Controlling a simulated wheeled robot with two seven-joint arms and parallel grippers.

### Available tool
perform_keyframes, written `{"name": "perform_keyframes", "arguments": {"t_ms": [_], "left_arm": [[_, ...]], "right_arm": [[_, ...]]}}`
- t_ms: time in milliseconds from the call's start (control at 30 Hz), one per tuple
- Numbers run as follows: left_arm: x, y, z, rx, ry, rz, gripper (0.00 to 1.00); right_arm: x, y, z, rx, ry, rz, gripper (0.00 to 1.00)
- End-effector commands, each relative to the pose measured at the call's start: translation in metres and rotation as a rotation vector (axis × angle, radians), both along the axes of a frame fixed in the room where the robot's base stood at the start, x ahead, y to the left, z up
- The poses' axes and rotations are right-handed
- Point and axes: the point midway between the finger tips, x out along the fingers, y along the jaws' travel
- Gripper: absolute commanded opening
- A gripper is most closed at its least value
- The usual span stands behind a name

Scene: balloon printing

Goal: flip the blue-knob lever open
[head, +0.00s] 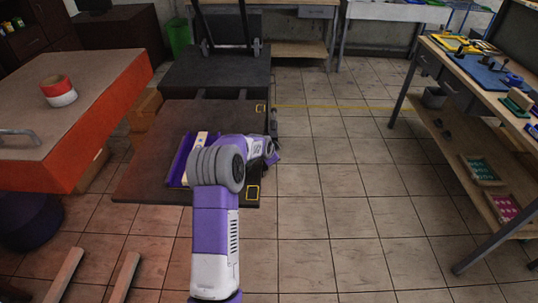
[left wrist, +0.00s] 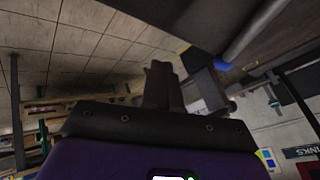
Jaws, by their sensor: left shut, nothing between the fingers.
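In the left wrist view a blue knob (left wrist: 224,66) sits at the end of a grey lever bar (left wrist: 256,32) beside a dark panel edge. My left gripper (left wrist: 163,72) is shut and empty in that view, to the left of the knob and apart from it. In the head view my purple and white arm reaches forward over the dark machine bench (head: 142,185). Its wrist is at the bench's right side, and the fingers are not clear there. The blue knob cannot be made out in the head view. My right gripper is not in view.
A red-edged table (head: 120,85) with a red and white tape roll (head: 58,90) stands at the left. A wooden workbench (head: 470,75) with tools stands at the right. The tiled floor (head: 345,180) between is clear.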

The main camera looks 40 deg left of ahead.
Motion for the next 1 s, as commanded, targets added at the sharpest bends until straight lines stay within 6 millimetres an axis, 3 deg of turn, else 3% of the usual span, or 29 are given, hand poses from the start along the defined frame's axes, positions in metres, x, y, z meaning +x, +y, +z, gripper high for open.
{"name": "perform_keyframes", "arguments": {"t_ms": [33, 100, 400, 1000], "left_arm": [[-0.007, -0.002, 0.020, 0.005, -0.009, 0.004, 0.00], [-0.016, -0.008, 0.034, 0.005, -0.009, 0.002, 0.00], [-0.041, -0.025, 0.068, 0.004, -0.007, 0.004, 0.00], [-0.046, -0.027, 0.071, 0.003, -0.006, 0.003, 0.00]], "right_arm": [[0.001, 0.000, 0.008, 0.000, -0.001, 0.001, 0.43], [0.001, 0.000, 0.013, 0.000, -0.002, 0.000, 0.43], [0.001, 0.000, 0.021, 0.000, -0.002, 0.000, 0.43], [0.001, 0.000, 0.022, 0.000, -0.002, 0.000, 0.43]]}}
